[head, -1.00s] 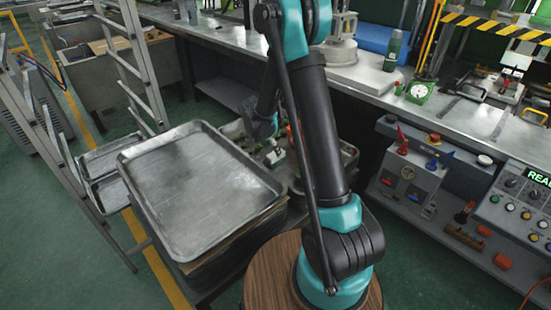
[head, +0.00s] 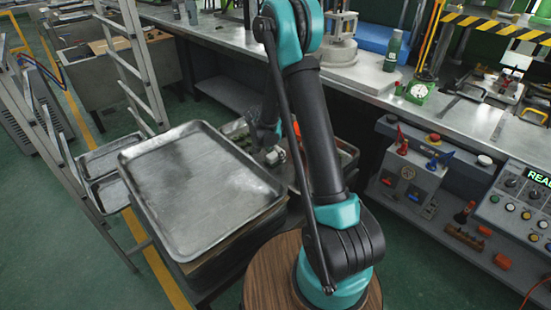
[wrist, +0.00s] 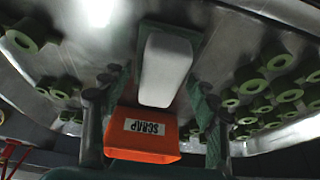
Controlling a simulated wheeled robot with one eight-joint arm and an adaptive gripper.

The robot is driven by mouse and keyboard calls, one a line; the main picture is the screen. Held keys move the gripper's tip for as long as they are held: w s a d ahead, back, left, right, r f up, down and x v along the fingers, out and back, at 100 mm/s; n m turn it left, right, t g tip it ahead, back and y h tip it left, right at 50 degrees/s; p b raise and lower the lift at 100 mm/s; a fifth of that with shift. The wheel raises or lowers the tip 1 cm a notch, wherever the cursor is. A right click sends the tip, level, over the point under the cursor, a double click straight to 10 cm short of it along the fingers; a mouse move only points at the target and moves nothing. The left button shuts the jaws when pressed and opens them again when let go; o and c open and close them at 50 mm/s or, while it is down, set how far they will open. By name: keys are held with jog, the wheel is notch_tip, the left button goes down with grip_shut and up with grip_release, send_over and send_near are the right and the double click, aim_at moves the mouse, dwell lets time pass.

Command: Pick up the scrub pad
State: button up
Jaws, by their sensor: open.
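The wrist view shows a white block with a dark green edge (wrist: 167,66), which looks like the scrub pad, on a grey metal tray (wrist: 85,25). My gripper (wrist: 157,90) is open, its two dark fingers apart at left and right. The pad lies between and beyond the fingertips, with no clear contact. An orange box marked SCRAP (wrist: 145,134) shows between the fingers, nearer the picture's bottom. In the head view my gripper (head: 270,152) is low over the tray behind my arm; the pad is too hidden there to tell.
Several green rings (wrist: 280,90) lie on both sides of the pad. A large empty metal tray (head: 195,185) on a stack stands left of my arm. A metal ladder-like rack (head: 130,60) is farther left. The workbench (head: 225,38) runs behind.

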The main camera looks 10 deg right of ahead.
jog(key=shift+f, duration=0.15)
jog(key=c, duration=1)
jog(key=shift+o, duration=0.2)
notch_tip(320, 180, up, 21)
jog(key=shift+f, duration=0.2)
